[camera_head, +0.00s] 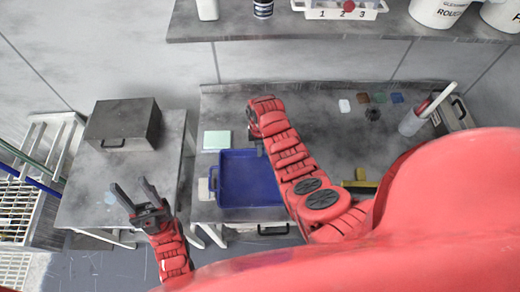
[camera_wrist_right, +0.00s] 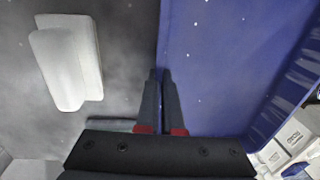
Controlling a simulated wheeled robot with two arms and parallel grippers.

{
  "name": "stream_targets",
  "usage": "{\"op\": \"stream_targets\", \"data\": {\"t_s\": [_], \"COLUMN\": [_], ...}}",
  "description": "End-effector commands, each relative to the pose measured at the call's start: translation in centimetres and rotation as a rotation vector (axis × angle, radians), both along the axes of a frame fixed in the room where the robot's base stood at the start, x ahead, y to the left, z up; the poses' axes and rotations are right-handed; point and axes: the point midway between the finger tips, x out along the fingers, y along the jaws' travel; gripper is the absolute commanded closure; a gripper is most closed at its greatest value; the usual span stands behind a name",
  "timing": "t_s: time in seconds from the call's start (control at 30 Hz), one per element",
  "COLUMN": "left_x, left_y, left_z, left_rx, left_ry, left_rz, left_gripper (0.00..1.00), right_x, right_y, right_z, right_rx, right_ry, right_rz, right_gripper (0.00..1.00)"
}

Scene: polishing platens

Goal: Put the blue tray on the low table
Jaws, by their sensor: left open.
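The blue tray (camera_head: 236,181) lies on the grey workbench (camera_head: 320,145), partly hidden by my right arm; it looks empty where visible. It fills much of the right wrist view (camera_wrist_right: 225,70). My right gripper (camera_wrist_right: 160,72) has its fingers close together on both sides of the tray's rim and looks shut on it. In the head view, this gripper (camera_head: 258,146) is mostly hidden behind its wrist at the tray's far edge. My left gripper (camera_head: 133,194) is open and empty over the front of the grey table (camera_head: 85,200) at the left.
A dark grey box (camera_head: 124,122) covers the back of the left table; its front is mostly clear. A pale green pad (camera_head: 217,140) lies beside the tray. A grey holder (camera_head: 410,124) stands at the bench's right. A shelf (camera_head: 270,28) overhangs the back.

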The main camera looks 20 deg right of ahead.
Motion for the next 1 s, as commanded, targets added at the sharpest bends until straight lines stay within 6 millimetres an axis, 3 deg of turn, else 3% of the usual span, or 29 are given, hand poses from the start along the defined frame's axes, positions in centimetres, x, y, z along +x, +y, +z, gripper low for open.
{"op": "stream_targets", "data": {"t_s": [0.17, 0.37, 0.63, 0.77, 1.0], "left_x": [0.0, 0.0, 0.0, 0.0, 0.0], "left_y": [0.0, 0.0, 0.0, 0.0, 0.0], "left_z": [-0.8, -0.6, -0.5, 0.5, -0.9], "left_rx": [0.0, 0.0, 0.0, 0.0, 0.0], "left_ry": [0.0, 0.0, 0.0, 0.0, 0.0], "left_rz": [0.0, 0.0, 0.0, 0.0, 0.0], "left_gripper": [0.5, 0.5, 0.5, 0.5, 0.5], "right_x": [0.0, 0.0, 0.0, 0.0, 0.3], "right_y": [0.0, 0.0, 0.0, 0.0, -0.2], "right_z": [-0.7, -0.5, -0.4, 0.5, 2.2], "right_rx": [0.0, 0.0, 0.0, 0.0, -0.001], "right_ry": [0.001, 0.001, 0.001, 0.0, -0.004], "right_rz": [0.0, -0.001, -0.001, 0.0, -0.002], "right_gripper": [1.0, 0.67, 0.67, 0.67, 0.67]}}
